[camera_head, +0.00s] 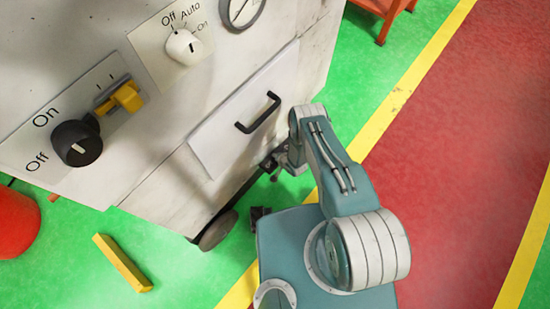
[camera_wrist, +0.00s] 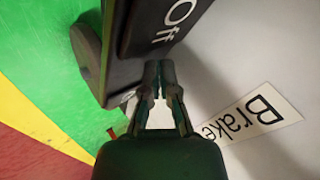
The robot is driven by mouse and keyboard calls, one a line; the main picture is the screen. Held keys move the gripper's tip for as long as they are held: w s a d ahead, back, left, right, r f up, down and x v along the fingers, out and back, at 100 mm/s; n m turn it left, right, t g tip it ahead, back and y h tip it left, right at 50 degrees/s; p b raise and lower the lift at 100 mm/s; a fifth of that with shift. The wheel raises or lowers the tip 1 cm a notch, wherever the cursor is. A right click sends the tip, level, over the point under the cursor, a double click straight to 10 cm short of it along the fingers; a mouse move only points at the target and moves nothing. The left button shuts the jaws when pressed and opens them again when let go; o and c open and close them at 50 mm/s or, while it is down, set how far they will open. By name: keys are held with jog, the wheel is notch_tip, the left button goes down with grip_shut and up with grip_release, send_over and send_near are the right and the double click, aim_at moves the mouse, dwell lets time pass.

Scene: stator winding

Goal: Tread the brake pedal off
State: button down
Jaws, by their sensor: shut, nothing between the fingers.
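The brake pedal shows in the wrist view as a dark block (camera_wrist: 125,40) marked "Off" in white, at the top middle. A white "Brake" label (camera_wrist: 262,118) is on the pale machine panel to its right. My gripper (camera_wrist: 158,70) has its fingertips together, empty, at the lower edge of the "Off" face. I cannot tell whether they touch it. In the head view my gripper (camera_head: 272,166) is low beside the machine's lower edge, below the black drawer handle. The pedal is mostly hidden there by shadow and my arm.
The white machine (camera_head: 170,130) carries a black On/Off knob (camera_head: 77,143), a yellow switch (camera_head: 122,97), a white selector knob (camera_head: 184,47) and a black handle (camera_head: 258,112). A dark wheel (camera_head: 217,231) is under it. A yellow bar (camera_head: 122,262) lies on the green floor.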

jog(key=shift+s+f, duration=0.1)
jog(key=shift+f, duration=0.35)
dwell(0.3)
jog(key=shift+r, duration=0.1)
jog(key=shift+d+r, duration=0.1)
jog(key=shift+r, duration=0.7)
jog(key=shift+w, duration=0.2)
jog(key=shift+w+d+r, duration=0.1)
jog(key=shift+r, duration=0.7)
jog(key=shift+w+d+r, duration=0.15)
jog(key=shift+r, duration=0.7)
jog(key=shift+w+d+r, duration=0.1)
jog(key=shift+r, duration=0.7)
jog(key=shift+s, duration=0.1)
